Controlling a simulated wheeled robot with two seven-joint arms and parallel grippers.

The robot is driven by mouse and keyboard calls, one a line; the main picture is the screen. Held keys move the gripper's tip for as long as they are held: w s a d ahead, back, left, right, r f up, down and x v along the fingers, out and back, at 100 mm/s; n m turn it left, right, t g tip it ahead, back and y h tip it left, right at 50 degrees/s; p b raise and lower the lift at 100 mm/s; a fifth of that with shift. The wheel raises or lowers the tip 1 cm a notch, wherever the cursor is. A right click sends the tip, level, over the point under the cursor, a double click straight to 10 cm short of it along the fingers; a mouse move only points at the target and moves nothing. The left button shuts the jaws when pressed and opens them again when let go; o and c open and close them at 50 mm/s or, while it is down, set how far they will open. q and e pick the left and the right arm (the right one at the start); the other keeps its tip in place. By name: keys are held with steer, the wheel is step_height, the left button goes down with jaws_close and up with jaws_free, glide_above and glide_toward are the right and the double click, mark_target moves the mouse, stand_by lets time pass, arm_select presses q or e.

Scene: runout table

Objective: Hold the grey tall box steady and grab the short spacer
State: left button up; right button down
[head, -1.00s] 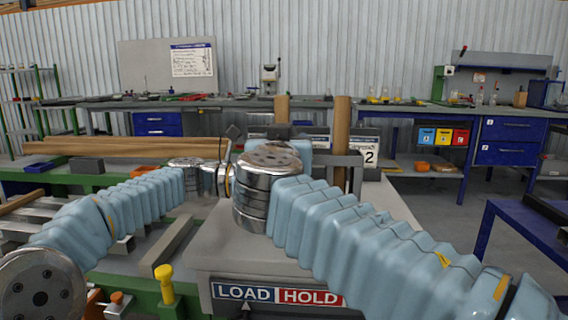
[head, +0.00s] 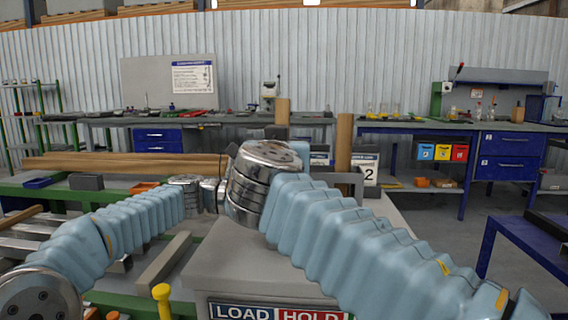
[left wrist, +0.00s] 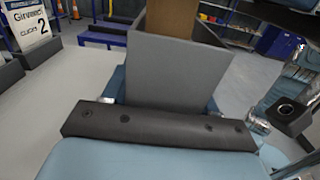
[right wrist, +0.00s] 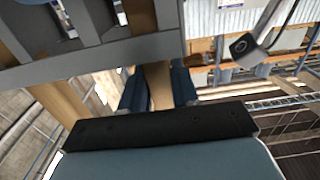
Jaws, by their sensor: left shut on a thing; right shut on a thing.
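The grey tall box (left wrist: 172,72) stands open-topped in the left wrist view, with a wooden piece (left wrist: 172,18) rising out of it. My left gripper (left wrist: 165,88) has its blue fingers at the box's two sides and is shut on it. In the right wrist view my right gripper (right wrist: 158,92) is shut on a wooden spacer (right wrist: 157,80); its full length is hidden. In the head view two wooden uprights, one left (head: 282,112) and one right (head: 344,145), show behind my right wrist. Both grippers are mostly hidden there by my arms.
A grey slotted frame (right wrist: 95,62) crosses close above the right gripper. A grey bench with a LOAD/HOLD sign (head: 275,310) lies below my arms. A "2" sign (head: 368,172) stands behind. Long timbers (head: 120,163) lie at left; open floor (head: 435,215) is at right.

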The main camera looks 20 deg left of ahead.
mark_target(284, 104)
arm_select(q)
steer(key=shift+f, duration=0.1)
arm_select(e)
step_height(284, 104, up, 7)
steer(key=shift+d+r, duration=0.15)
arm_select(q)
steer(key=o, duration=1.2)
steer(key=shift+a, duration=0.15)
